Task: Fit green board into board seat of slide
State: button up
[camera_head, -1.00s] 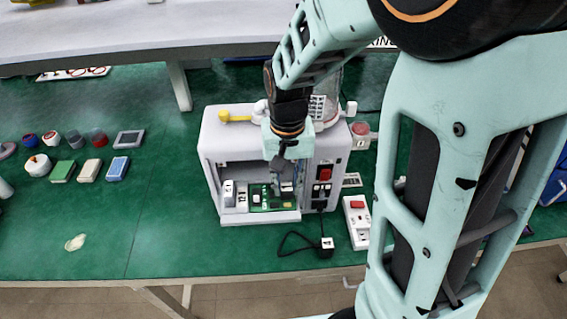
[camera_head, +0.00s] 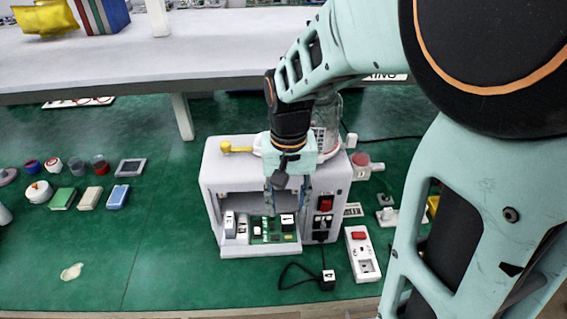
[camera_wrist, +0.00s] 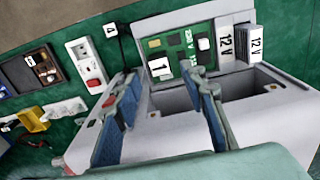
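The green board (camera_head: 263,237) lies on the grey slide (camera_head: 262,249) at the front opening of the grey machine, beside white 12 V blocks. It also shows in the wrist view (camera_wrist: 174,42), with dark and white parts on it and a white tag marked 1 at one end. I cannot tell whether it sits fully down in its seat. My gripper (camera_head: 285,205) is over the slide near the tagged end of the board. In the wrist view my gripper (camera_wrist: 163,82) has its blue fingers apart with nothing between them, and the board lies beyond the fingertips.
The grey machine (camera_head: 213,172) surrounds the slide. A white power strip (camera_head: 362,254) and a black plug tagged 4 (camera_head: 327,280) lie at its right. Several small boxes and jars stand at the left. The green bench left of the machine (camera_head: 150,230) is mostly clear.

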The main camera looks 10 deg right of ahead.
aim_at(287, 219)
notch_tip(287, 219, up, 8)
jog(key=shift+f, duration=0.15)
dwell(0.4)
